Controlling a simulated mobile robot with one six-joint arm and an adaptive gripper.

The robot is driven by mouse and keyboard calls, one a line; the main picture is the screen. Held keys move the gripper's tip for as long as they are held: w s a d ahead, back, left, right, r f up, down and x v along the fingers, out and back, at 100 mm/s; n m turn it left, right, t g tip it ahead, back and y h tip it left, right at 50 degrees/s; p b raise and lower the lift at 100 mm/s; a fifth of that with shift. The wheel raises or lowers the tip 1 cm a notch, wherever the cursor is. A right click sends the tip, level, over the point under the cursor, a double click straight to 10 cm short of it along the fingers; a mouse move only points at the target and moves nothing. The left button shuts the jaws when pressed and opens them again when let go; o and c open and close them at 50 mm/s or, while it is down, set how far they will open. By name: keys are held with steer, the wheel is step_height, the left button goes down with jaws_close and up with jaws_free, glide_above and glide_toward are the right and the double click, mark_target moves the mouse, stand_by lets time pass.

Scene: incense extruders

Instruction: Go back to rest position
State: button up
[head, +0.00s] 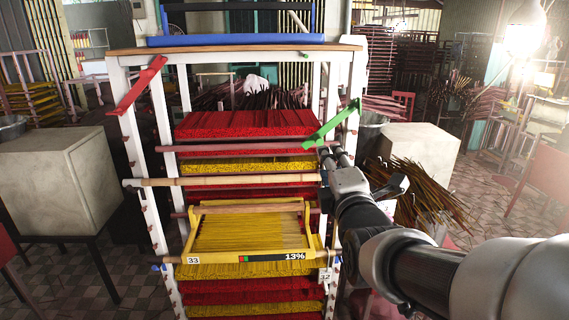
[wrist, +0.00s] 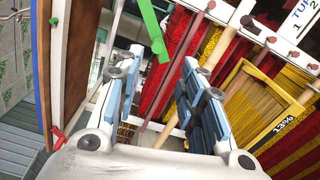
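My gripper (head: 332,158) is in front of the right side of a white rack (head: 133,165), near the green strip (head: 333,125). In the wrist view, the fingers of my gripper (wrist: 162,62) stand apart with nothing between them. The rack holds stacked layers of red incense (head: 247,124) and yellow incense (head: 250,232). A yellow tray frame (head: 187,235) marked 33 and 13% sits at mid-height, with a small tag marked 32 at its right. The tray also shows in the wrist view (wrist: 242,85). My gripper appears apart from the tray.
A red strip (head: 140,86) hangs at the rack's upper left. Wooden bars (head: 225,181) cross the rack's front. Pale blocks stand left (head: 62,170) and right (head: 425,145). Loose brown sticks (head: 425,190) lie right, behind my arm. Tiled floor shows farther right.

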steer(key=s+f+m+g, duration=0.4)
steer(key=s+f+m, duration=0.1)
steer(key=s, duration=0.5)
steer(key=s+f+m+g, duration=0.5)
steer(key=s+m, duration=0.3)
steer(key=s, duration=0.2)
steer(key=s+f+m+g, duration=0.4)
steer(key=s+f+m, duration=0.2)
steer(key=s, duration=0.5)
steer(key=shift+d+f+m, duration=0.2)
steer(key=shift+f+m, duration=0.2)
steer(key=shift+f, duration=0.25)
